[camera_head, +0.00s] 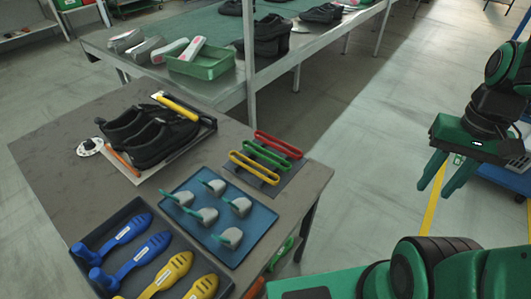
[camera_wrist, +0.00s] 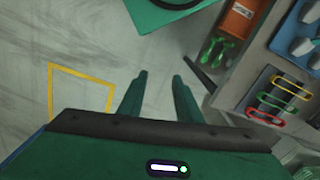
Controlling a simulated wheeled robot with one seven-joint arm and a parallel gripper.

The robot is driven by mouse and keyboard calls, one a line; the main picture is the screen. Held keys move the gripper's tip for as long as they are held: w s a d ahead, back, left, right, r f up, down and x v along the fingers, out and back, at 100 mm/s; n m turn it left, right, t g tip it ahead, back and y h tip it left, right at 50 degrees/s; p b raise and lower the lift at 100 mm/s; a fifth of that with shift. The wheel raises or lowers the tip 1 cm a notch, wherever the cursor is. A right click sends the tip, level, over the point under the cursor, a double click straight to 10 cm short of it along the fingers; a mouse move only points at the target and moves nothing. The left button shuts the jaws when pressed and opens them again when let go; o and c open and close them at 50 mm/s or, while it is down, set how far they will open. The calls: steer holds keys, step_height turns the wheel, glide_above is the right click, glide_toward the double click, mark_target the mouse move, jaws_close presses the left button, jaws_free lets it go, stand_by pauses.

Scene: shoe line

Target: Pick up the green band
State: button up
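The green band (camera_head: 264,156) is a long narrow loop. It lies between the red band (camera_head: 278,144) and the yellow band (camera_head: 254,167) on a dark pad near the table's right corner. The green band also shows at the right of the wrist view (camera_wrist: 278,102). My gripper (camera_head: 434,190) is well to the right of the table, up over open floor and apart from the bands. Its two green fingers (camera_wrist: 160,75) are spread and point down, with nothing between them.
The table (camera_head: 75,128) also bears a blue tray (camera_head: 262,217) of grey pieces, a dark tray (camera_head: 78,245) of blue and yellow shoe forms, and black shoes (camera_head: 148,135). A bench (camera_head: 222,29) with a green crate (camera_head: 205,64) stands behind. Floor below my gripper is clear.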

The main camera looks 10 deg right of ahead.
steer(key=o, duration=0.3)
steer(key=shift+o, duration=0.3)
steer(key=shift+s+r, duration=0.2)
steer(key=w+a+f+n+t, duration=0.1)
steer(key=w+a+n, duration=0.35)
steer(key=w, duration=0.45)
steer(key=w+a+f+n+t, duration=0.1)
steer(key=w+a+n, duration=0.4)
steer(key=w, duration=0.4)
steer(key=w+a+f+n+t+y, duration=0.1)
steer(key=w+a+f+n+y, duration=0.2)
steer(key=a, duration=0.6)
steer(key=w+a+f+n, duration=0.1)
steer(key=w+a+n, duration=0.2)
steer(key=w+a, duration=0.45)
steer(key=shift+w+a+f, duration=0.2)
steer(key=shift+a+f, duration=0.7)
steer(key=shift+f, duration=0.7)
steer(key=shift+w+a+f, duration=0.2)
steer(key=shift+a+f, duration=0.7)
steer(key=shift+f, duration=0.75)
steer(key=shift+w+a+f, duration=0.2)
steer(key=shift+a+f, duration=0.7)
steer(key=shift+f, duration=0.7)
